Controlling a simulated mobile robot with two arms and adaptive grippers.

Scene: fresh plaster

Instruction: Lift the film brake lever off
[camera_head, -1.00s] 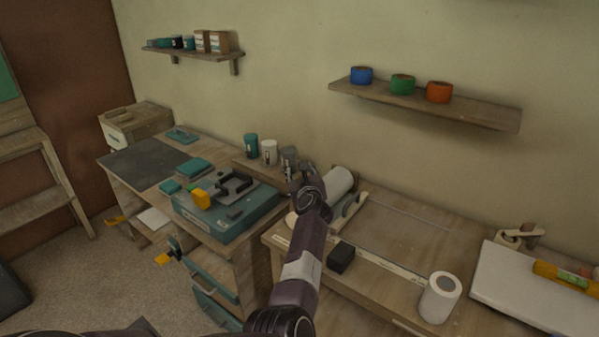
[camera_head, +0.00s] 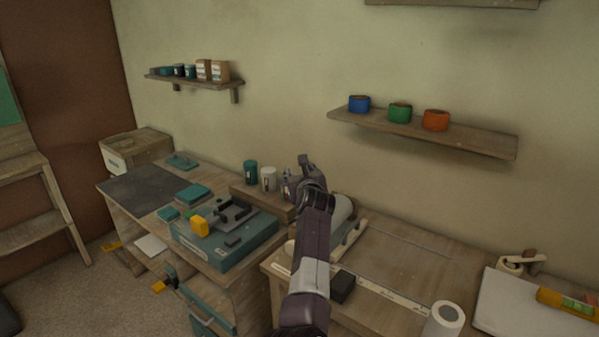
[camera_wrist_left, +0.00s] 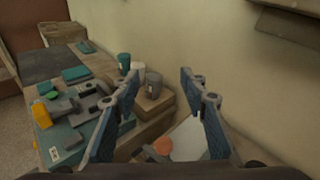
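A white film roll (camera_head: 343,209) lies on the right bench, partly hidden behind my left arm. It also shows in the left wrist view (camera_wrist_left: 188,136), below and between the fingers, with an orange-brown disc (camera_wrist_left: 162,146) at its near end. A pale bar-shaped part with a dark green strip (camera_head: 347,238) lies beside the roll; I cannot tell whether it is the film brake lever. My right gripper is not in view.
A teal case (camera_head: 215,256) is on the left bench.

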